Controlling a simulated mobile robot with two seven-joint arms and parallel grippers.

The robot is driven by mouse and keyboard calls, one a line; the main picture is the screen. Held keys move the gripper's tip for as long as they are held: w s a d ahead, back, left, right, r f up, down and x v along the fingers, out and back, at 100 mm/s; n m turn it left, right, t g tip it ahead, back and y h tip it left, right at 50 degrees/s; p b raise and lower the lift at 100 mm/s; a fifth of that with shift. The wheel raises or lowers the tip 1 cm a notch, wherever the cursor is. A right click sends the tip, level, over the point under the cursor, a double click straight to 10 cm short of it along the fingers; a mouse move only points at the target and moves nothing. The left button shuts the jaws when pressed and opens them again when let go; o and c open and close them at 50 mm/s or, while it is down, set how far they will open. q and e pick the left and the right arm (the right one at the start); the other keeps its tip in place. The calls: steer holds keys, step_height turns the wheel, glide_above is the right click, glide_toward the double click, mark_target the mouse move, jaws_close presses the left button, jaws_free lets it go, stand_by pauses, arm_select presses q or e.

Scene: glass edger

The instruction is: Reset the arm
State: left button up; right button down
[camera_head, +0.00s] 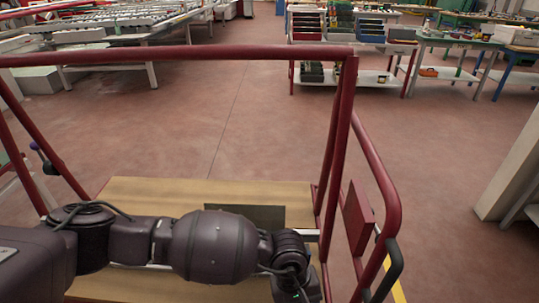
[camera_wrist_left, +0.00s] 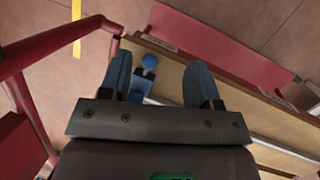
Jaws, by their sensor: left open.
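My left arm reaches in from the left in the head view and crosses low over a red-framed cart (camera_head: 345,130). Its wrist end is at the lower middle, and its fingers are hidden there. In the left wrist view my left gripper (camera_wrist_left: 158,58) is open, its two dark fingers apart with nothing held. A blue part with a round knob (camera_wrist_left: 149,61) shows beyond and between the fingers; I cannot tell whether it touches them. My right gripper is in neither view.
The cart's wooden deck (camera_head: 150,189) lies below the arm, with a dark plate (camera_head: 250,213) on it. Red rails surround it. Open floor (camera_head: 220,120) lies beyond, with workbenches (camera_head: 460,43) at the back right and a pale pillar (camera_head: 515,170) at right.

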arm_select(q)
steer(key=s+d+r+n+g+h, duration=0.3)
steer(key=s+d+n+h, duration=0.15)
steer(key=s, duration=0.25)
steer(key=d+r+n+t+h, duration=0.1)
steer(key=d+r+n+h, duration=0.3)
steer(key=r+n+h, duration=0.8)
steer(key=w+a+f+n+t+y, duration=0.1)
steer(key=w+a+n+t, duration=0.25)
steer(key=n+t, duration=0.4)
steer(key=w+a+n+t+y+p, duration=0.1)
steer(key=w+a+n+t, duration=0.3)
steer(key=n, duration=0.6)
steer(key=w+a+f+n+t+y, duration=0.1)
steer(key=w+a+n+t, duration=0.1)
steer(key=a+n+t, duration=0.55)
steer(key=a+f+n+t+y, duration=0.2)
steer(key=a+f+n+y, duration=0.55)
steer(key=n, duration=0.65)
steer(key=s+a+f+n+g+y, duration=0.2)
steer(key=s+a+f+n+y, duration=0.2)
steer(key=s+a+n, duration=0.3)
steer(key=s+a+f+n+g+y, duration=0.3)
steer(key=s+a+f+n, duration=0.3)
steer(key=a, duration=0.7)
steer(key=shift+s+f+n+g+y+p, duration=0.15)
steer(key=shift+s+n+g+y+p, duration=0.2)
steer(key=shift+s+n+y, duration=0.25)
